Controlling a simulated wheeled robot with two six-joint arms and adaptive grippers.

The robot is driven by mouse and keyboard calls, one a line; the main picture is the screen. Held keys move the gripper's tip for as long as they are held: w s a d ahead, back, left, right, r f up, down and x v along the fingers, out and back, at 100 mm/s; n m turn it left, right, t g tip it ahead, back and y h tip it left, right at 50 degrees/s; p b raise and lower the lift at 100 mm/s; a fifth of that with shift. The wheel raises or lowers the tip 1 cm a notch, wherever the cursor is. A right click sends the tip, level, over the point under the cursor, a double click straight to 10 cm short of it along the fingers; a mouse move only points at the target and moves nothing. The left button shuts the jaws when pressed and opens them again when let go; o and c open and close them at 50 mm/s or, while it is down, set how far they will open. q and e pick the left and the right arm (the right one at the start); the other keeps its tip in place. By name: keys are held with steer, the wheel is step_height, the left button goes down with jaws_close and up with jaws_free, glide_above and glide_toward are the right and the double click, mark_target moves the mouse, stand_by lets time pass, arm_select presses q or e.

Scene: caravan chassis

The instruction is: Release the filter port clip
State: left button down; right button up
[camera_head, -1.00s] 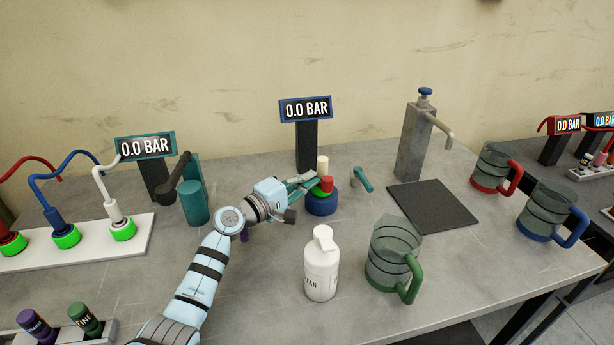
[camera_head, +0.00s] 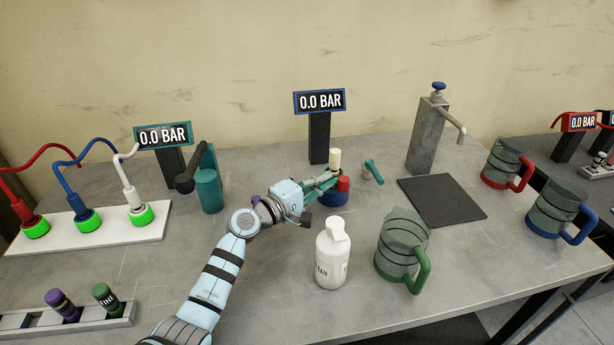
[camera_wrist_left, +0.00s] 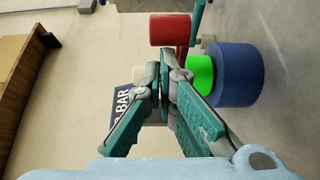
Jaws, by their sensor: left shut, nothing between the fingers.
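The filter port shows in the head view as a short blue cylinder (camera_head: 334,199) beneath a display, with a red clip part (camera_head: 343,184) and a cream post (camera_head: 335,160) by it. In the left wrist view the blue base (camera_wrist_left: 236,75) has a bright green ring (camera_wrist_left: 201,75) on its face, and the red part (camera_wrist_left: 170,30) is beside it on a thin red stem. My left gripper (camera_head: 330,180) is shut and empty beside the port. Its fingertips (camera_wrist_left: 164,78) are near the green ring and red part; contact is unclear. My right gripper is out of view.
A white bottle (camera_head: 332,255) and a green-handled jug (camera_head: 402,247) stand in front of the port. A teal lever (camera_head: 373,171) is to its right. A teal cylinder (camera_head: 208,190) stands left of my arm. A dark mat (camera_head: 441,200) lies at right.

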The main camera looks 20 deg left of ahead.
arm_select(q)
steer(key=s+a+b, duration=0.2)
steer(key=s+a, duration=0.6)
steer(key=shift+s+a, duration=0.25)
steer(key=shift+s, duration=0.1)
steer(key=shift+r, duration=0.1)
